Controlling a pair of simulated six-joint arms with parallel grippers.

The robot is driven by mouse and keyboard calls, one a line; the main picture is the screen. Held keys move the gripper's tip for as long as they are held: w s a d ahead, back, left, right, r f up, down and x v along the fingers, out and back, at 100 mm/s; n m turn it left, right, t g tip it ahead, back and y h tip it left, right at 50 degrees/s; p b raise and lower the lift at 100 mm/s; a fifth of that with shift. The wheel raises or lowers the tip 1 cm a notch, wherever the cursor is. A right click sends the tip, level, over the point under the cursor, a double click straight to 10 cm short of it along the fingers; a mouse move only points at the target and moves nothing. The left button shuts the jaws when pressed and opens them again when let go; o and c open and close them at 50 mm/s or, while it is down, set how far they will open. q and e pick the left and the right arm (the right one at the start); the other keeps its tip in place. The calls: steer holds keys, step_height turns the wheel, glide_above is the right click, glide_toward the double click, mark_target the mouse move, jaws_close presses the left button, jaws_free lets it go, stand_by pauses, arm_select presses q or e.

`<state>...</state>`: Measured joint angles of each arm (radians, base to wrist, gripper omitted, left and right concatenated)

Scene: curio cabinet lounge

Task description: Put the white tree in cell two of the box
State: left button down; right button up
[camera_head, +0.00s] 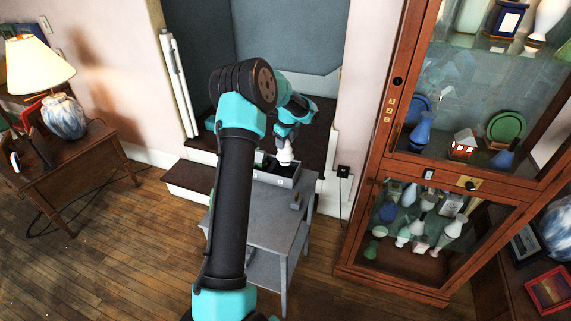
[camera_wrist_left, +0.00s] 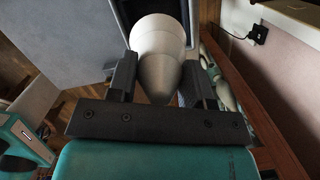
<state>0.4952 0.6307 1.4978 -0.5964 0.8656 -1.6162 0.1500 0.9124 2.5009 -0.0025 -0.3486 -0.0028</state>
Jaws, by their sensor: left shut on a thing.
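The white tree (camera_head: 285,154) is a pale, stepped cone. My left gripper (camera_head: 286,138) is shut on it and holds it at the box, over or partly in it. In the left wrist view the tree (camera_wrist_left: 160,55) sits between the two dark fingers of the gripper (camera_wrist_left: 160,75). The box (camera_head: 284,181) stands on a small grey table (camera_head: 258,217) and has a pale front wall and a dark inside. My arm hides part of the box, and I cannot tell which cell lies under the tree. My right gripper is not in view.
A glass-fronted wooden cabinet (camera_head: 355,225) full of vases and ornaments stands at the right. A wooden side table (camera_head: 60,163) with a lamp (camera_head: 37,60) stands at the left.

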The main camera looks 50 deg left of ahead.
mark_target(285, 156)
arm_select(q)
steer(key=shift+f, duration=1.95)
steer(key=shift+f, duration=1.9)
steer(key=shift+f, duration=0.15)
steer(key=c, duration=0.5)
jaws_free()
steer(key=r, duration=0.4)
steer(key=d+r, duration=0.1)
steer(key=r, duration=0.7)
steer(key=shift+d+r, duration=0.1)
steer(key=shift+d, duration=0.3)
